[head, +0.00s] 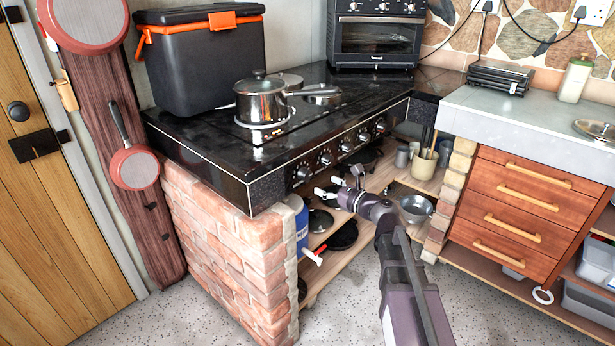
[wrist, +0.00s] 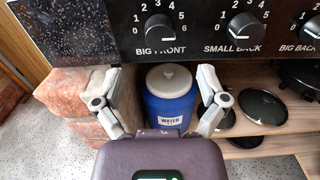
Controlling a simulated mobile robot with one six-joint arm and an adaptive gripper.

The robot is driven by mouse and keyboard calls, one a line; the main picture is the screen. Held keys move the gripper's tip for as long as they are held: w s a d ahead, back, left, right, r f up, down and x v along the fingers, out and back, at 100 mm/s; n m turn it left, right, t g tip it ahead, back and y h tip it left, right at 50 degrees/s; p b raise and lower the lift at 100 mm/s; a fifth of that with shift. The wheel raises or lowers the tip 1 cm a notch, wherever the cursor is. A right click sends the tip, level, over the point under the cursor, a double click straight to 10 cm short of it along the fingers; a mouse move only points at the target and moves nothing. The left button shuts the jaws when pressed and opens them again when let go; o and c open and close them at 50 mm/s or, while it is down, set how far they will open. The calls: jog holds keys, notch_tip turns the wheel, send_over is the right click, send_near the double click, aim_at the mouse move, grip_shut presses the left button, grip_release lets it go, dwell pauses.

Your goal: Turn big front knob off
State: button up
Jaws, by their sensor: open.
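The big front knob (wrist: 158,28) is round and black on the black stove panel, with a white 0 to 6 scale around it and the label BIG FRONT below. In the head view my gripper (head: 328,187) is just below the knob row.
The small back knob (wrist: 246,27) is to the right on the same panel. A blue water container (wrist: 171,100) stands on the shelf below. A brick pillar (head: 235,255) supports the stove's left end. A lidded pot (head: 262,103) stands on the hob.

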aim_at(308, 176)
jog(key=x, duration=0.7)
jog(key=shift+w+a, duration=0.15)
jog(key=c, duration=1.2)
